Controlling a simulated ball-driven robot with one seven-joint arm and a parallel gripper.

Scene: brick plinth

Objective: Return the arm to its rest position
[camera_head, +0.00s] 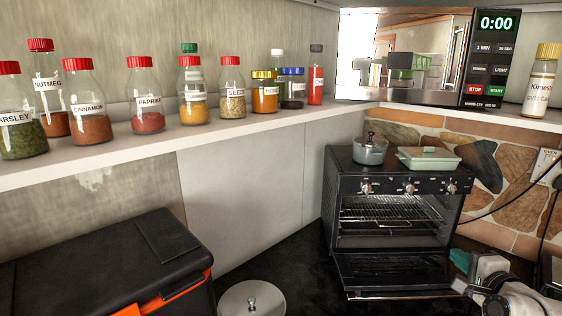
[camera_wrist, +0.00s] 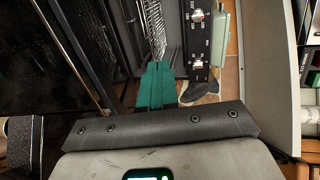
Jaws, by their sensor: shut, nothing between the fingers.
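My gripper (camera_head: 459,261) is at the lower right of the head view, its teal fingers in front of the right end of the toaster oven (camera_head: 396,188). In the wrist view my gripper (camera_wrist: 158,68) has its teal fingers together, with nothing between them. The oven door (camera_head: 393,273) hangs open and the wire rack (camera_head: 388,207) inside looks empty. The oven front with its knobs (camera_wrist: 197,61) is close to the fingers in the wrist view. Most of my arm is outside the head view.
A grey pot (camera_head: 370,152) and a pale green dish (camera_head: 428,159) stand on the oven. A shelf (camera_head: 200,138) holds several jars, and a microwave (camera_head: 420,58) is above the oven. A round lid (camera_head: 252,300) and a black box (camera_head: 90,265) are in front. Cables hang at the right.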

